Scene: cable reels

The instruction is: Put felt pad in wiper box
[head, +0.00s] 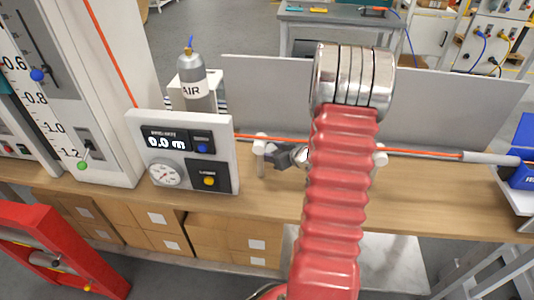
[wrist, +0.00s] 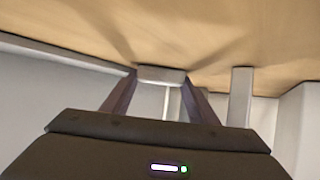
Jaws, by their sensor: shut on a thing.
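In the wrist view my gripper (wrist: 160,79) is shut on a small pale grey flat piece, apparently the felt pad (wrist: 161,73). The piece spans the gap between the two dark fingertips, with the wooden bench surface beyond it. In the head view my red ribbed arm covers the middle of the bench and hides most of the gripper and the held piece. I cannot make out the wiper box for certain; it may be behind my arm.
An orange cable (head: 419,153) runs along the wooden bench (head: 230,212). A white gauge panel (head: 218,142) and a grey air bottle (head: 196,92) stand left of my arm. A grey back panel (head: 440,100) rises behind. A blue unit (head: 524,160) is at the right.

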